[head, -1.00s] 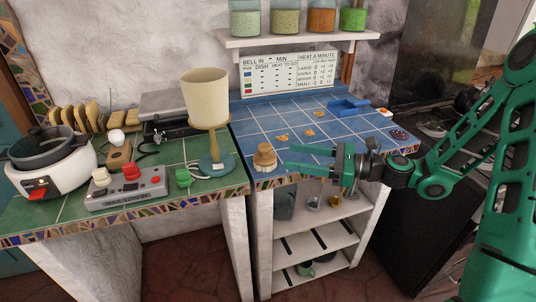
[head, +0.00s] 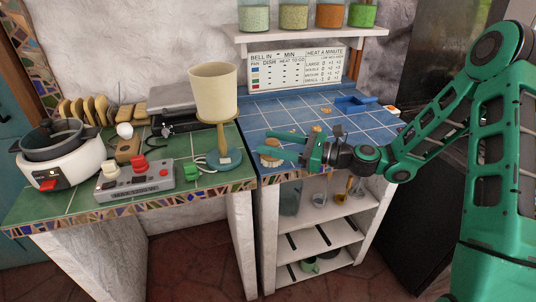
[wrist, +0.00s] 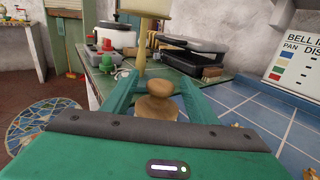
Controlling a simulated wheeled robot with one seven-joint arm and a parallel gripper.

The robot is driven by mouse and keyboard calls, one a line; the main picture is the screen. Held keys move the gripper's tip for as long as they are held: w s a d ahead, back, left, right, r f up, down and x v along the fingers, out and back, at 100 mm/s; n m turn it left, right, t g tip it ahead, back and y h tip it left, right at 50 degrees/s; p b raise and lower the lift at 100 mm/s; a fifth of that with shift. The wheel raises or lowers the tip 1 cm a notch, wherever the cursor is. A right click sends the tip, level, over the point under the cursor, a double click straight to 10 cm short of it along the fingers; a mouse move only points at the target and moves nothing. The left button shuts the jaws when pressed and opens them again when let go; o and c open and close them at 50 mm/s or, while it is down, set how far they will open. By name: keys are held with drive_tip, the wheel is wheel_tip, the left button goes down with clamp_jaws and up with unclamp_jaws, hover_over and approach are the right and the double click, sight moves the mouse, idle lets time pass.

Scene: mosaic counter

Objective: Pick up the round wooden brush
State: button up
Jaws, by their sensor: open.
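The round wooden brush (head: 270,156) stands on the blue tiled counter near its front left corner, beside the lamp. My gripper (head: 281,150) is open, its green fingers pointing left and reaching around the brush, partly hiding it in the head view. In the wrist view the brush (wrist: 160,100) stands between the two open fingers (wrist: 158,92), its knob and upper body showing. The gripper's palm hides its lower part. I cannot tell whether either finger touches it.
A lamp (head: 213,92) with a cream shade stands close behind and left of the brush. A green plug (head: 190,172) and a grey control box (head: 135,181) are on the green counter. A blue dustpan-like piece (head: 357,104) lies at the back right. The blue counter's middle is mostly clear.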

drive_tip(key=shift+a, duration=0.15)
drive_tip(key=c, duration=1.2)
drive_tip(key=shift+o, duration=0.2)
drive_tip(key=shift+r, duration=0.15)
wheel_tip(320, 180, up, 10)
drive_tip(key=shift+f, duration=0.15)
drive_tip(key=o, duration=0.4)
drive_tip(key=shift+c, duration=1.1)
wheel_tip(320, 180, up, 7)
hover_over(272, 140)
